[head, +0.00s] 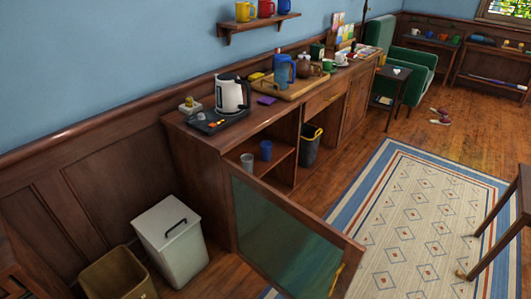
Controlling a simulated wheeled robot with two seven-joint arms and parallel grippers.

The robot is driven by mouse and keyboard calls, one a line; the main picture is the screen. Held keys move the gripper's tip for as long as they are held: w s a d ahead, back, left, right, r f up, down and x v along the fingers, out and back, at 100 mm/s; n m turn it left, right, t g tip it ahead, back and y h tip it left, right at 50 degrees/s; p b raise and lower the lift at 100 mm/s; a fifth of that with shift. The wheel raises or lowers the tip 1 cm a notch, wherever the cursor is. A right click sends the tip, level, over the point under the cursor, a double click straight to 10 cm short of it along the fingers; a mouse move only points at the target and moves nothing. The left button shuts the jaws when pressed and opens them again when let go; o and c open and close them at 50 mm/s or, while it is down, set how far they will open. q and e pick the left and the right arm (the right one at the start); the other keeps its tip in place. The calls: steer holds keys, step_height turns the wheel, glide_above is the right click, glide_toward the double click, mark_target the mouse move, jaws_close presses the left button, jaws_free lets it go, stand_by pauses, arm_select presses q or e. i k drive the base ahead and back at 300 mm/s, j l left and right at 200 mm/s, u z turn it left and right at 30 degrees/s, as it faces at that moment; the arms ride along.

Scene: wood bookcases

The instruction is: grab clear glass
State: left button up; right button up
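A clear glass (247,162) stands upright on the inner shelf of the wooden sideboard (185,142), near the front edge of the left compartment. A blue cup (266,150) stands just to its right on the same shelf. The compartment's glass-paned door (290,237) is swung wide open toward the room, with a brass handle at its far lower end. Neither of my grippers is in the head view, and nothing touches the glass.
A kettle (232,94) on a dark tray and a wooden tray (290,89) with a blue pitcher stand on top. A white lidded bin (170,242) and a brown bin (117,275) stand left of the open door. A patterned rug (415,225) covers open floor at right.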

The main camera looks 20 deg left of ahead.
mark_target(247, 159)
steer(key=i+l+z, duration=0.15)
steer(key=l, duration=0.3)
steer(key=i+l+z, duration=0.15)
steer(key=l, duration=0.25)
steer(key=i+l+z, duration=0.15)
steer(key=i+l, duration=0.9)
steer(key=i, duration=0.2)
steer(key=i+j+u, duration=0.2)
steer(key=i+u, duration=0.2)
steer(key=i+j+u, duration=0.1)
steer(key=i+u, duration=0.7)
steer(key=i+l+u, duration=0.2)
steer(key=u, duration=0.2)
steer(key=i+l+u, duration=0.4)
steer(key=j, duration=0.1)
